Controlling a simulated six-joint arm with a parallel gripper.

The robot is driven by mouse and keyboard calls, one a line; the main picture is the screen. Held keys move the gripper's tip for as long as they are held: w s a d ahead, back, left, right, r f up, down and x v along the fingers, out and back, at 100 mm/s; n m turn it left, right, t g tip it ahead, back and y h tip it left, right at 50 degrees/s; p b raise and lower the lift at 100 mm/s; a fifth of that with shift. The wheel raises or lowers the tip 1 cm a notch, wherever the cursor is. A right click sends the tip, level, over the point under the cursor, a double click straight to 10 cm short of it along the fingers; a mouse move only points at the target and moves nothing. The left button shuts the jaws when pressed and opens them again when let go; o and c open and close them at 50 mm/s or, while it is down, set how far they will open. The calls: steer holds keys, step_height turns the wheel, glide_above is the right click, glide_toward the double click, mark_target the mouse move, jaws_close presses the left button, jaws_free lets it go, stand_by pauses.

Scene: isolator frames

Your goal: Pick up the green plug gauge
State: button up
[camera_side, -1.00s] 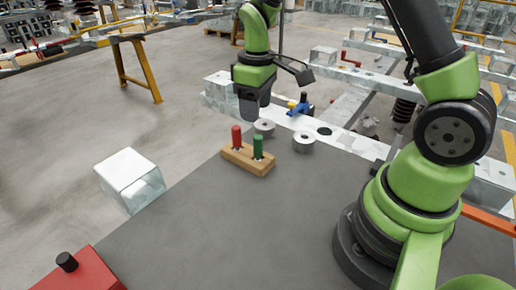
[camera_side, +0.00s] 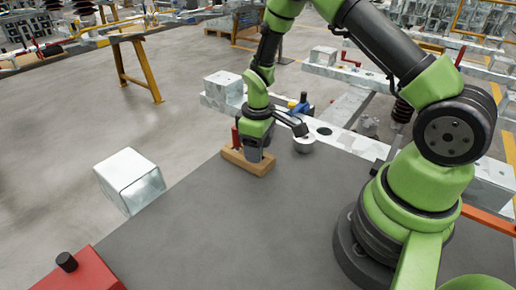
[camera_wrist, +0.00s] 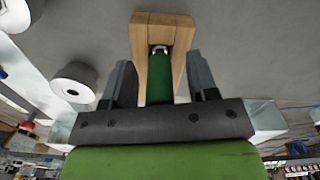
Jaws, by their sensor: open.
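The green plug gauge (camera_wrist: 158,80) stands in the wooden block, between the two fingers of my gripper (camera_wrist: 162,83) in the wrist view. The fingers are open, with a gap on each side of the gauge. In the side view my gripper (camera_side: 254,155) is down at the right part of the wooden block (camera_side: 235,158) and hides the green gauge. The wooden block also shows in the wrist view (camera_wrist: 141,55). The red plug gauge (camera_side: 235,137) stands in the block to the left of my gripper, partly hidden.
A grey metal ring (camera_side: 304,143) stands on the table (camera_side: 230,230) right of the block; a ring shows in the wrist view (camera_wrist: 74,82). A red box (camera_side: 75,275) with a black knob is at the front left. The table's front middle is clear.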

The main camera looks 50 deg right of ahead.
steer(key=shift+c, duration=0.4)
jaws_close()
steer(key=shift+r, duration=0.15)
steer(key=r, duration=0.9)
steer(key=shift+w+d+r, duration=0.15)
steer(key=shift+w+d, duration=0.1)
steer(key=shift+w, duration=0.05)
steer(key=w+d+m, duration=0.5)
steer(key=d+m, duration=0.1)
steer(key=d, duration=0.5)
steer(key=shift+w, duration=0.3)
